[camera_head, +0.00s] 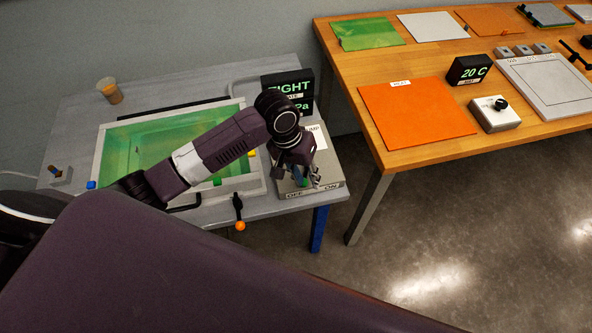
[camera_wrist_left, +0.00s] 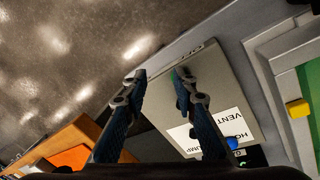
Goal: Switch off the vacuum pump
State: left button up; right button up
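The vacuum pump is a grey box (camera_head: 334,170) at the right end of the bath table, with OFF and ON marked along its front edge. It also shows in the left wrist view (camera_wrist_left: 222,75), with a white label sheet on top. My left gripper (camera_head: 302,186) is above the box, near its front edge and closer to OFF. In the left wrist view its two fingers (camera_wrist_left: 160,85) are apart with nothing seen held between them. A small green part shows at the fingers in the head view; the switch is largely hidden by the gripper. My right gripper is not in view.
A green-filled bath (camera_head: 105,165) stands left of the pump, with an orange-tipped lever (camera_head: 239,226) at its front. A black display (camera_head: 290,86) stands behind the pump. A wooden table (camera_head: 420,155) with an orange sheet (camera_head: 415,112) is to the right, across a floor gap.

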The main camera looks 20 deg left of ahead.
aim_at(304, 176)
pick_arm(q)
jog(key=w+a+r+n, duration=0.1)
jog(key=w+a+r, duration=0.1)
jog(key=a+r, duration=0.2)
jog(key=shift+g+y, duration=0.3)
jog(key=f, duration=0.2)
jog(key=d+f+p, duration=0.1)
jog(key=f, duration=0.2)
jog(key=d+f, duration=0.1)
jog(key=f, duration=0.1)
jog(key=shift+w+f, duration=0.2)
jog(key=shift+f, duration=0.2)
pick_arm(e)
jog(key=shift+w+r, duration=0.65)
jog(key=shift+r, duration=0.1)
pick_arm(q)
jog(key=shift+c, duration=0.4)
